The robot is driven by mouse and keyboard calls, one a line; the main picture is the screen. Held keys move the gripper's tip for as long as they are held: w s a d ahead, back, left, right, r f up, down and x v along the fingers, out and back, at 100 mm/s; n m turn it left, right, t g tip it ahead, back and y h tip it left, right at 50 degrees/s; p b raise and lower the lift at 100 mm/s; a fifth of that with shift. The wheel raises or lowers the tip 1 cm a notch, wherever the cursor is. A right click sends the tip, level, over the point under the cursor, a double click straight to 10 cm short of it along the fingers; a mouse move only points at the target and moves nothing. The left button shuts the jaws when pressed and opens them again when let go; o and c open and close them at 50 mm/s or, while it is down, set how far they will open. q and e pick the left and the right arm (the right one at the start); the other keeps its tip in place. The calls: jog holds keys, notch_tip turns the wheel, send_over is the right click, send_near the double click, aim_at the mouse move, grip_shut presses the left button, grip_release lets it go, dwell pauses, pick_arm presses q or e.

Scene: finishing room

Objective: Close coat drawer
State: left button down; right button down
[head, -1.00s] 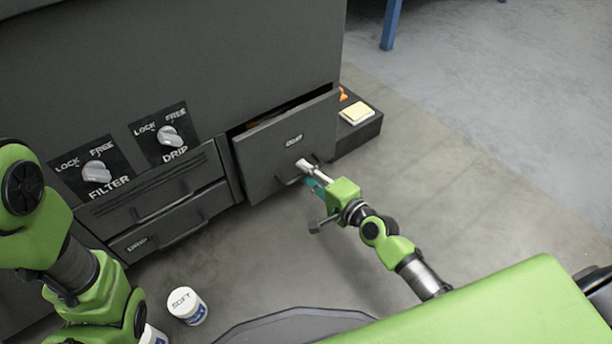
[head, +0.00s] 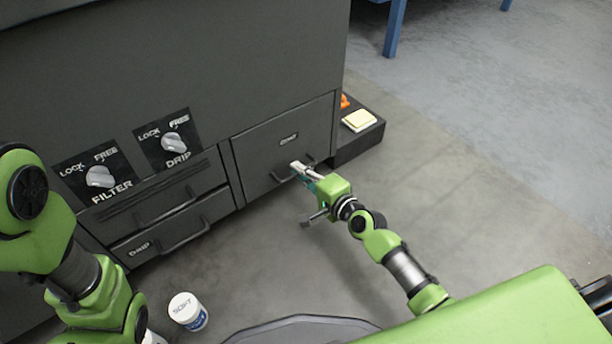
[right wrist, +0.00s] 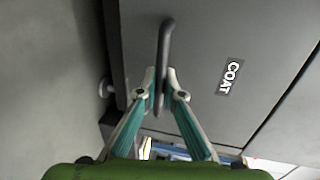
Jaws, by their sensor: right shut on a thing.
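The coat drawer (head: 262,160) is the dark grey front at the right of the cabinet. In the head view its front sits about flush with the cabinet face. In the right wrist view its front (right wrist: 200,120) carries a white COAT label (right wrist: 230,77) and a dark bar handle (right wrist: 164,50). My right gripper (head: 298,170) is at this handle; in the right wrist view its fingers (right wrist: 161,85) are on both sides of the bar, shut on it. My left arm shows at the left of the head view, but its gripper is not visible.
Left of the drawer are the FILTER knob (head: 100,177), the DRIP knob (head: 174,142) and a lower drip drawer (head: 165,228). A white SOFT jar (head: 188,311) stands on the floor. A low dark box (head: 345,143) with a yellow pad (head: 357,120) sits right of the cabinet. The floor at right is clear.

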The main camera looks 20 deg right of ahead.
jog(key=shift+w+r, duration=0.1)
jog(key=shift+w, duration=0.05)
jog(key=c, duration=2.2)
grip_release()
jog(key=shift+o, duration=0.2)
jog(key=shift+w+a, duration=0.1)
jog(key=shift+a, duration=0.05)
jog(key=v, duration=1.2)
